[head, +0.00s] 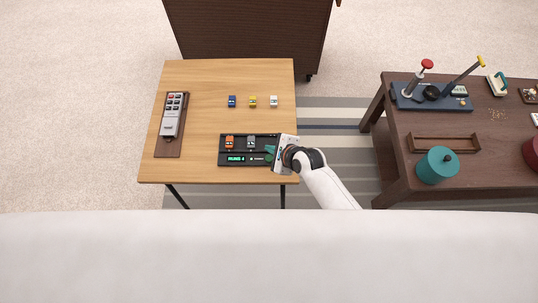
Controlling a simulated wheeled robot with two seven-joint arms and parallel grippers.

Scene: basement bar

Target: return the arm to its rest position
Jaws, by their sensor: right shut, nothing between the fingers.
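My right arm (327,184) comes in from the lower right and reaches over the right edge of the light wooden table (200,80). My right gripper (271,151) is shut and empty. It is at the right end of a black tray (224,148) with a green lit display, and from this view I cannot tell whether it touches it. An orange block (229,142) and a grey block (251,142) sit in the tray's back row. My left gripper is not in view.
Blue (232,101), yellow (253,101) and white (274,101) blocks stand behind the tray. A remote-like device (171,115) lies on a brown board at left. A dark table (400,135) at right holds a teal pot (437,165) and a wooden rack (445,136).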

